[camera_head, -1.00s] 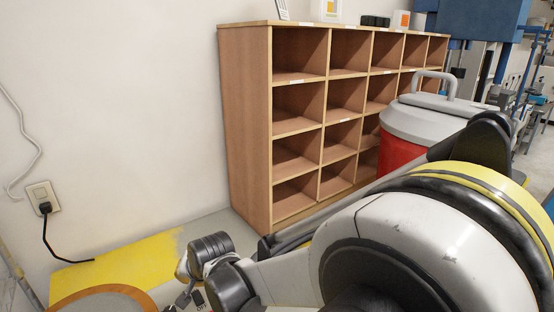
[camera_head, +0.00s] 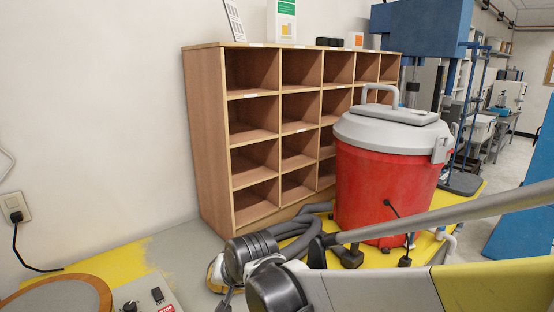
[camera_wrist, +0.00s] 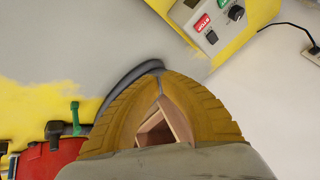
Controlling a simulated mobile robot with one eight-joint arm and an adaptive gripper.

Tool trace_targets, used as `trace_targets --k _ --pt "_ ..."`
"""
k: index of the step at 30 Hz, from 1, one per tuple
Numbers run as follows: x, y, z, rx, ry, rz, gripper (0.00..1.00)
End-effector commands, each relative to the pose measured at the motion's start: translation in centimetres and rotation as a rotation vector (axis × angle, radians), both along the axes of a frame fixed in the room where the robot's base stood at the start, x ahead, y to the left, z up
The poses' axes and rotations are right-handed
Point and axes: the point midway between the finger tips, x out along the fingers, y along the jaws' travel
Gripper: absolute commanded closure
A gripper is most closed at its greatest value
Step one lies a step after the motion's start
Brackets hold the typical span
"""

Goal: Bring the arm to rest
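My arm crosses the lower right of the head view, low in front of a red vacuum canister. At its end is my dark wrist, with a bit of my yellow gripper (camera_head: 215,274) showing beside it. In the wrist view, the two ribbed yellow fingers of my gripper (camera_wrist: 160,76) curve together and meet at the tips. The gap behind the tips shows only a piece of wooden shelf in the background, so I see nothing held. The fingertips are mostly hidden in the head view.
A wooden cubby shelf (camera_head: 209,150) stands against the wall. The red canister (camera_head: 385,190) with grey lid and hose (camera_head: 318,207) stands to its right. A control box (camera_head: 145,291) and round wooden top (camera_head: 85,290) lie at lower left. A wall outlet (camera_head: 15,208) has a black cable.

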Motion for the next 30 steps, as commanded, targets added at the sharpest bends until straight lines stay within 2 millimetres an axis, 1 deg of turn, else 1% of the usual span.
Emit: trace_targets --k 1,2,4,5,6,8,9,11,12,15,18,21,25,30 --pt "-0.3 -2.2 0.2 -0.013 -0.007 -0.013 1.00" --pt "-0.5 -3.5 0.5 -0.023 -0.014 -0.016 1.00" --pt "-1.3 -7.0 1.1 -0.049 -0.029 -0.030 1.00" --pt "-1.8 -8.7 1.3 -0.064 -0.035 -0.034 1.00" --pt "-2.6 -11.1 1.5 -0.084 -0.045 -0.043 1.00" --pt "-4.1 -14.8 1.6 -0.118 -0.057 -0.056 1.00" --pt "-5.3 -17.1 1.6 -0.142 -0.065 -0.064 1.00" --pt "-7.2 -20.4 1.2 -0.176 -0.075 -0.077 1.00" --pt "-8.5 -22.3 0.9 -0.199 -0.080 -0.084 1.00" --pt "-11.8 -26.4 -0.3 -0.254 -0.089 -0.100 1.00" --pt "-14.5 -29.2 -1.6 -0.297 -0.093 -0.110 1.00" --pt "-16.3 -30.9 -2.6 -0.328 -0.093 -0.117 1.00" --pt "-17.3 -31.7 -3.2 -0.346 -0.094 -0.119 1.00" --pt "-17.3 -31.8 -3.2 -0.346 -0.094 -0.120 1.00"
